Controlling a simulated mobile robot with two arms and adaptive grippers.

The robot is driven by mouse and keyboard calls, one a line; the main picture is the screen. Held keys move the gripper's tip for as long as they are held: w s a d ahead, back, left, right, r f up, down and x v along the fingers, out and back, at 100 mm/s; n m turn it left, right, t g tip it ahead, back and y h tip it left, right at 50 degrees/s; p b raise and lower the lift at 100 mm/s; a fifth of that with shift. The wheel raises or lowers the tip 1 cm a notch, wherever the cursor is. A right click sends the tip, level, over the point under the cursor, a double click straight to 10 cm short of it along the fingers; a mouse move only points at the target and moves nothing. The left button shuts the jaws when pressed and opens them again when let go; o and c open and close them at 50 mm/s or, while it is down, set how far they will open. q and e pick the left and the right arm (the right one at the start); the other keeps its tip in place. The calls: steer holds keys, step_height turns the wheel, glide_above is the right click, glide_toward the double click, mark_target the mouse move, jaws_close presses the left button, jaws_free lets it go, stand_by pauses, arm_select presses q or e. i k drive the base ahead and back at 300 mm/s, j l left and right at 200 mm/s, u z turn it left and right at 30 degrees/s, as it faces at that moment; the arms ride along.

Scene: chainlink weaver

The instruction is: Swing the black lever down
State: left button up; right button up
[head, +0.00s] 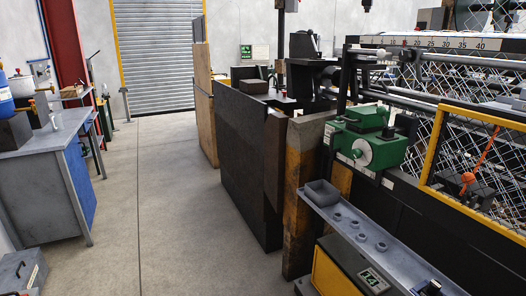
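The lever cannot be picked out with certainty. A black upright bar (345,82) rises beside the green gearbox-like unit (368,142) on the near end of the machine. A short dark piece (406,127) stands at the unit's right side. The green unit has a pale round disc on its front. Neither of my grippers can be made out in the head view, and nothing is seen touching the bar or the unit.
A grey shelf (345,222) with a small open bin (322,194) juts out below the green unit. A yellow-framed mesh guard (437,148) is at the right. A grey workbench (40,140) stands at the left. The concrete floor (150,215) between is clear.

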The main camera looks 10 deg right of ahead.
mark_target(310, 32)
steer(key=i+j+z, duration=0.1)
steer(key=i+z, duration=0.4)
steer(key=i+j+z, duration=0.25)
steer(key=z, duration=0.25)
steer(key=i+j+z, duration=0.3)
steer(key=z, duration=0.2)
steer(key=i+j, duration=0.15)
steer(key=j, duration=0.15)
steer(key=i+j+z, duration=0.1)
steer(key=j, duration=0.25)
steer(key=i+j+z, duration=0.1)
steer(key=i+j, duration=0.3)
steer(key=j, duration=0.3)
steer(key=i+j+z, duration=0.1)
steer(key=j, duration=0.2)
steer(key=i+j, duration=0.15)
steer(key=j, duration=0.2)
steer(key=i+j+z, duration=0.1)
steer(key=j, duration=0.3)
